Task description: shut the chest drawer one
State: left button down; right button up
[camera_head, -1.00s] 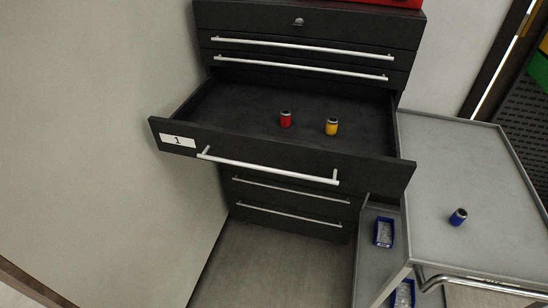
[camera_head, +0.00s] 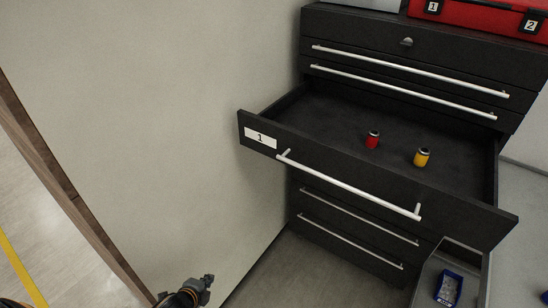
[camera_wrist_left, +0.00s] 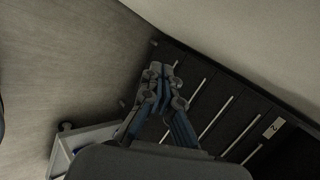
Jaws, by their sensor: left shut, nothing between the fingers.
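Chest drawer one (camera_head: 345,182) is dark, bears a white label "1" and stands pulled far out of the dark chest (camera_head: 420,58). Its long silver handle (camera_head: 345,186) runs along the front. Inside lie a red cylinder (camera_head: 373,140) and a yellow cylinder (camera_head: 422,157). My left gripper (camera_head: 207,281) is low at the bottom of the head view, left of and apart from the drawer front. In the left wrist view its fingers (camera_wrist_left: 157,76) are shut with nothing between them, and the chest's fronts (camera_wrist_left: 215,110) show beyond. My right gripper is not in view.
A pale wall (camera_head: 170,110) stands close to the chest's left side. A red case (camera_head: 480,18) sits on the chest. Bare floor (camera_head: 300,275) lies below the drawer.

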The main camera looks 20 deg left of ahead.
pick_arm(q)
jog(key=w+d+r+m+t+h+b, duration=0.15)
jog(key=w+r+m, duration=0.25)
jog(key=r, duration=0.4)
jog(key=w+a+r+m+t+y, duration=0.1)
jog(key=w+r+m+t, duration=0.1)
jog(key=w+r+m, duration=0.4)
jog(key=m+t+h+b, duration=0.1)
jog(key=m+t+h, duration=0.4)
jog(key=m, duration=0.7)
send_near(279, 146)
jog(key=p+x, duration=0.3)
jog(key=x, duration=0.4)
jog(key=shift+a, duration=0.1)
jog(key=shift+w, duration=0.1)
